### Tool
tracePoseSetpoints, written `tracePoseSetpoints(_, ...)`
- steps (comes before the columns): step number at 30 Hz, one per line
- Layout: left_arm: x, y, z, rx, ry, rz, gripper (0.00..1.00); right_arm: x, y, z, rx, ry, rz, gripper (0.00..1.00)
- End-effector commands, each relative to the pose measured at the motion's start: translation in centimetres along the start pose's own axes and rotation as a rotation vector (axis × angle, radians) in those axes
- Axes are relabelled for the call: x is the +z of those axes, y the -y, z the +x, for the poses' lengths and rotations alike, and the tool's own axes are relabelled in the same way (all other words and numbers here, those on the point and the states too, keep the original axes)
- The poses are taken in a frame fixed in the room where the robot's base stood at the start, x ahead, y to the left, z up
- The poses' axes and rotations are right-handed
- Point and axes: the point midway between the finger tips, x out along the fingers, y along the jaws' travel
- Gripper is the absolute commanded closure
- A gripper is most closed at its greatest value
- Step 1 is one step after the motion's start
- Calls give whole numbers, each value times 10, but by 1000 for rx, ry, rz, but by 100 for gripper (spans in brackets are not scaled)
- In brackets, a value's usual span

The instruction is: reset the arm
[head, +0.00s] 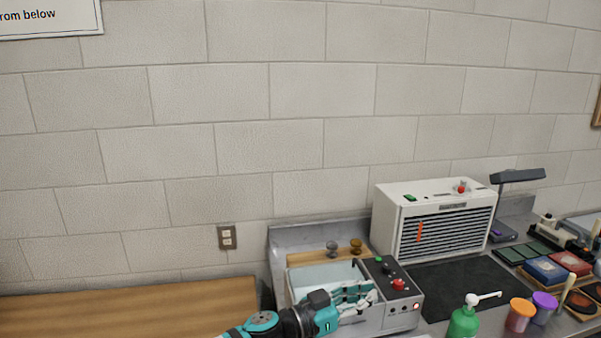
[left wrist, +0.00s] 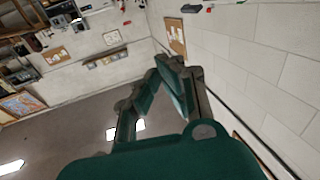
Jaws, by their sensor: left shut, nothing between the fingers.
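My left arm comes in at the bottom of the head view, teal and black. Its gripper (head: 358,297) is shut and empty in front of the grey machine with a basin and control panel (head: 397,292). Whether it touches the machine cannot be told. In the left wrist view the teal fingers of the same gripper (left wrist: 168,68) come together with nothing between them, with the room's walls and floor beyond. My right gripper shows in neither view.
A white vented box (head: 436,215) stands behind a dark mat (head: 462,287). A green pump bottle (head: 464,322), an orange cup (head: 519,315) and a purple cup (head: 544,305) stand at right. A wooden surface (head: 130,308) at left is bare. A block wall closes the back.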

Motion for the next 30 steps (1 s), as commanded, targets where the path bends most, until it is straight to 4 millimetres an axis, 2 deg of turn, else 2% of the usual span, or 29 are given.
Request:
tracePoseSetpoints(1,5,-7,-2,-43,-22,-26,100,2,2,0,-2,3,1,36)
tracePoseSetpoints(5,14,-12,-16,-215,-53,-81,100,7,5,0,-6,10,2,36)
tracePoseSetpoints(8,33,-9,-48,-406,-20,-145,100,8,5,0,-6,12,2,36)
tracePoseSetpoints(11,64,-4,-98,-601,88,-214,100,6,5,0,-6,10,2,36)
tracePoseSetpoints(14,103,-7,-163,-762,259,-282,100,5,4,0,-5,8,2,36)
tracePoseSetpoints(18,152,-31,-253,-893,523,-363,100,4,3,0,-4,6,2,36)
tracePoseSetpoints(21,174,-54,-304,-929,680,-403,100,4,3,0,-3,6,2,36)
tracePoseSetpoints(24,188,-74,-341,-942,801,-433,100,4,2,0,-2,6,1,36)
tracePoseSetpoints(30,202,-111,-395,-939,977,-479,100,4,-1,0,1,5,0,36)
